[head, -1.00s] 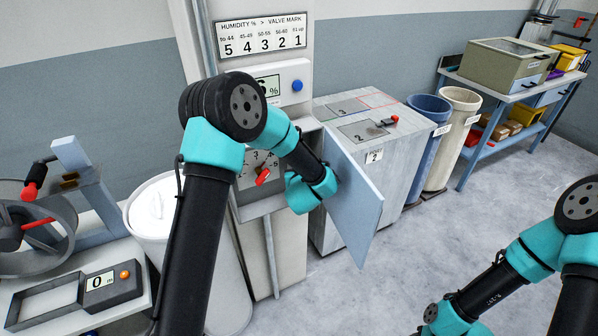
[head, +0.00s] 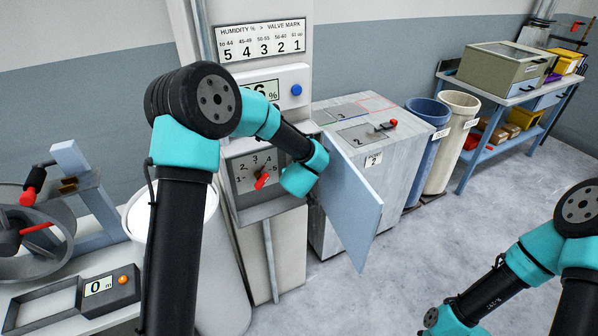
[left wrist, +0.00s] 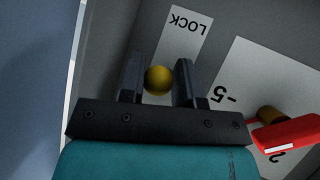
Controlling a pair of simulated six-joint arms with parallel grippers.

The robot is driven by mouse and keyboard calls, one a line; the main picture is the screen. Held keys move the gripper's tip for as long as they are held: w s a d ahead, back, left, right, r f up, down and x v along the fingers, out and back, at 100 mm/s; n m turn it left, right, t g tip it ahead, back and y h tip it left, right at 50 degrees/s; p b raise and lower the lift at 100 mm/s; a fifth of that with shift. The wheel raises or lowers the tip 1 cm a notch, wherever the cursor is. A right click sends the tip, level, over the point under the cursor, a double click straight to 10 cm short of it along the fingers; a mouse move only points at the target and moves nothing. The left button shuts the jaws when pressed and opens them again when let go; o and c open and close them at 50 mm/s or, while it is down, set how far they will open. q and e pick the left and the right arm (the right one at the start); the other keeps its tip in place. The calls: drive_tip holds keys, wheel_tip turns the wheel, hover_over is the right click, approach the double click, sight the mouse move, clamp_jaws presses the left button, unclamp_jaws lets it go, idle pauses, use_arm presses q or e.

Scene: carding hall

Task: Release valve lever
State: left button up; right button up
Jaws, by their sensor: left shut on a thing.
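The red valve lever (head: 262,180) sits on the dial plate, marked 1 to 5, inside an open box on the column. It also shows in the left wrist view (left wrist: 288,135), apart from my fingers. A yellow ball knob (left wrist: 158,79) sits beside a LOCK label (left wrist: 184,35). My left gripper (left wrist: 163,76) is shut on this knob, one finger on each side. In the head view its fingers are hidden behind my left wrist, right of the lever. Of my right arm only links show at the lower right; its gripper is out of frame.
The box door (head: 352,205) stands open, close to the right of my left wrist. A humidity display (head: 265,88) and a humidity-to-valve-mark chart (head: 262,36) are above. A grey cabinet (head: 330,235) stands behind the door. A white bin (head: 215,270) stands left of the column.

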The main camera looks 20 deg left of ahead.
use_arm(q)
drive_tip(key=o, duration=0.9)
drive_tip(key=v, duration=1.7)
drive_tip(key=shift+s+r, duration=0.15)
